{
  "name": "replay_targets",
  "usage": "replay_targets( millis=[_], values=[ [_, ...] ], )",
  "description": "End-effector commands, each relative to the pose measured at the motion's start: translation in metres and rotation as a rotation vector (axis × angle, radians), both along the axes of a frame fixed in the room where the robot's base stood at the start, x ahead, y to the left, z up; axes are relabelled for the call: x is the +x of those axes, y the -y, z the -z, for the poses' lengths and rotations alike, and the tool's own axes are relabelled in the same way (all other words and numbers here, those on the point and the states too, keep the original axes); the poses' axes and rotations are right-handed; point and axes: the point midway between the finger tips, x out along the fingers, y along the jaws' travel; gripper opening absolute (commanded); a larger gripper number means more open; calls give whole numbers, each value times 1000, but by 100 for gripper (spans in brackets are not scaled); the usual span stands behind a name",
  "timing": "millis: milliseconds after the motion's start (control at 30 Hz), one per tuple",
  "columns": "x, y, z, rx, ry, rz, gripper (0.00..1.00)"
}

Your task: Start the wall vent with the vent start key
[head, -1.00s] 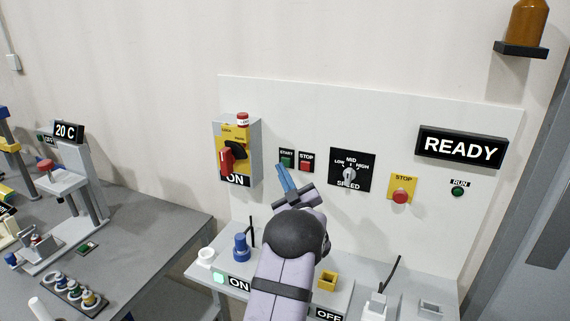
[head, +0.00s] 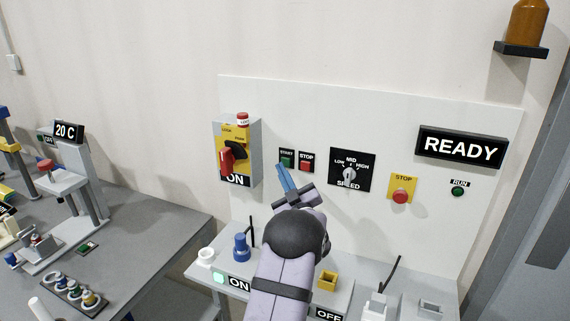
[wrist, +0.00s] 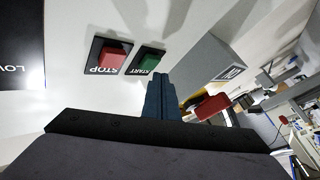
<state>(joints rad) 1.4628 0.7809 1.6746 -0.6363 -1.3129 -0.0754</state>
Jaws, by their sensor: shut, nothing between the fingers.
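The green START key (head: 287,162) sits on a small black plate on the white wall panel, and it also shows in the wrist view (wrist: 149,62). The red STOP key (head: 306,163) is right beside it, and in the wrist view it is on the left (wrist: 110,57). My gripper (head: 281,168) is shut and empty, with its blue fingertips just below the START key. In the wrist view the fingertips (wrist: 161,80) point toward the START key; I cannot tell whether they touch the panel. The READY display (head: 461,147) is lit on the panel's right.
A grey switch box (head: 254,150) with a red handle (head: 227,160) juts out left of the keys. A bench with small devices stands below.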

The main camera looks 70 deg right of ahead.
Motion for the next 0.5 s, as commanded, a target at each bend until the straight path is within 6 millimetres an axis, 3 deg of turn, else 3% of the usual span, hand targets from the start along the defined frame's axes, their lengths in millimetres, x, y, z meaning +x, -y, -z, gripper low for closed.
replay_targets(
  millis=[500],
  values=[
    [0,8,0,0,0,0,0]
  ],
)
